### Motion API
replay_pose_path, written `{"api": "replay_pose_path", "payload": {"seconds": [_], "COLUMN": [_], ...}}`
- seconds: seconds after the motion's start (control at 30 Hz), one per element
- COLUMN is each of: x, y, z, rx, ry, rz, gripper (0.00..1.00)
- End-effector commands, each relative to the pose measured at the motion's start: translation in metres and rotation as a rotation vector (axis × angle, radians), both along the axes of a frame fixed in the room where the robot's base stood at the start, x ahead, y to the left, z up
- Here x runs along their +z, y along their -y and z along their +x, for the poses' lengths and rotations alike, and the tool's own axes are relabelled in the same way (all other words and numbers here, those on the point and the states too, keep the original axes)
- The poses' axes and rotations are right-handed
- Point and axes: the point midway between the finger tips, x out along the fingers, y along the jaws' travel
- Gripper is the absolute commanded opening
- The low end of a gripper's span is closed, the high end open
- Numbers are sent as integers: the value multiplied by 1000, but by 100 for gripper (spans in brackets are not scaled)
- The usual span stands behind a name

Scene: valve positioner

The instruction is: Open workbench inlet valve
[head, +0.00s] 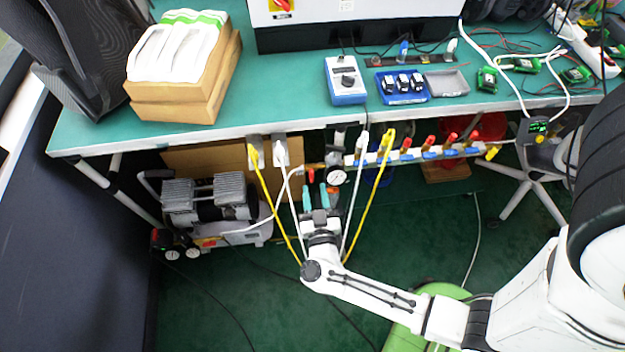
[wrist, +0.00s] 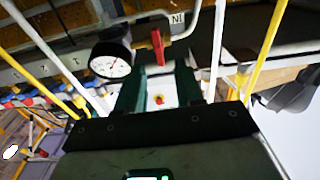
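The inlet valve's red lever handle (wrist: 157,48) sits on a brass fitting beneath the bench edge, beside a label (wrist: 177,18) that appears to read "IN" turned over. A round white-faced pressure gauge (wrist: 112,62) is just left of it in the wrist view. The gauge (head: 337,176) and the red handle (head: 310,175) also show in the head view, under the bench. My gripper (head: 319,190) is open and empty, with teal fingers pointing at the valve. In the wrist view my gripper (wrist: 158,75) has the handle just beyond its fingertips, roughly centred between them; exact depth is unclear.
White and yellow hoses (head: 364,215) hang on both sides of my gripper. A manifold (head: 420,154) with several red-handled valves extends right under the workbench (head: 290,110). A compressor (head: 210,205) stands at left on the floor. Boxes and instruments lie on the bench.

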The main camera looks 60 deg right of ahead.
Motion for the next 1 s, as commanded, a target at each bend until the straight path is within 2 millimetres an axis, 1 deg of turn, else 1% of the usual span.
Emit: {"api": "replay_pose_path", "payload": {"seconds": [0.03,0.1,0.23,0.4,0.63,0.67,1.0], "x": [1,0,0,0,0,0,0], "y": [7,15,25,30,31,31,31], "z": [6,12,20,24,24,24,24], "rx": [-1,0,1,1,1,1,1], "ry": [2,1,1,0,0,0,1], "rz": [-1,-1,1,1,1,1,1], "gripper": [36,36,36,36,36,34,2]}}
